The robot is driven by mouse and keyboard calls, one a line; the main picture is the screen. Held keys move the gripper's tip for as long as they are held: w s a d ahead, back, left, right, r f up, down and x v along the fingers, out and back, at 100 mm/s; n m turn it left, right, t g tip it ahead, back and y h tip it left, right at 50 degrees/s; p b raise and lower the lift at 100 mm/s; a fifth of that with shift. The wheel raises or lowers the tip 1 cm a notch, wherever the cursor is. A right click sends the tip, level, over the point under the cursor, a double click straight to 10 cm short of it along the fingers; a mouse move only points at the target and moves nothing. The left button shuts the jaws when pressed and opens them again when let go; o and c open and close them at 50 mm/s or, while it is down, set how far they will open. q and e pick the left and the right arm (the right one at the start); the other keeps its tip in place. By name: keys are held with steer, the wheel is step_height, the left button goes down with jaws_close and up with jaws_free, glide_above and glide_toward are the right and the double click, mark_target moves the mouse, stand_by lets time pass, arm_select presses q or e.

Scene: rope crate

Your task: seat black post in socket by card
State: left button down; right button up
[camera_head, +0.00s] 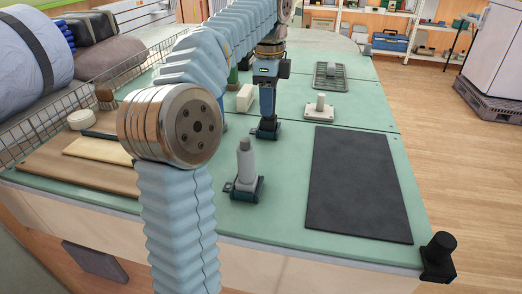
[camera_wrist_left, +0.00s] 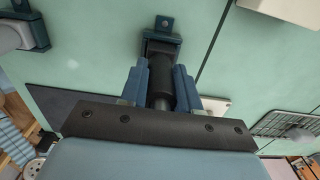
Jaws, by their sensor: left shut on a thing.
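My left gripper (camera_head: 268,90) points straight down, shut on the black post (camera_wrist_left: 160,80). The post stands roughly upright between the two blue fingers. Its lower end is at a dark teal socket (camera_wrist_left: 161,47) with a holed tab; the socket also shows in the head view (camera_head: 267,131). I cannot tell how deep the post sits in it. A second teal socket (camera_head: 245,190), nearer and to the left, holds a grey post (camera_head: 246,162). No card can be clearly made out. My right gripper is not in view.
A black mat (camera_head: 360,185) lies on the right of the green table. A white post on a base (camera_head: 319,106), a wire rack (camera_head: 330,78) and a cream block (camera_head: 245,97) stand farther back. A tan board (camera_head: 85,165) and wire basket (camera_head: 125,65) are left.

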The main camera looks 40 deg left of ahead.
arm_select(q)
steer(key=shift+f+b, duration=0.35)
steer(key=shift+f, duration=0.35)
stand_by(0.5)
steer(key=c, duration=0.7)
jaws_free()
steer(key=shift+c, duration=0.2)
step_height(320, 180, up, 5)
steer(key=shift+r+p, duration=0.2)
steer(key=shift+p, duration=0.7)
steer(key=shift+r, duration=1.05)
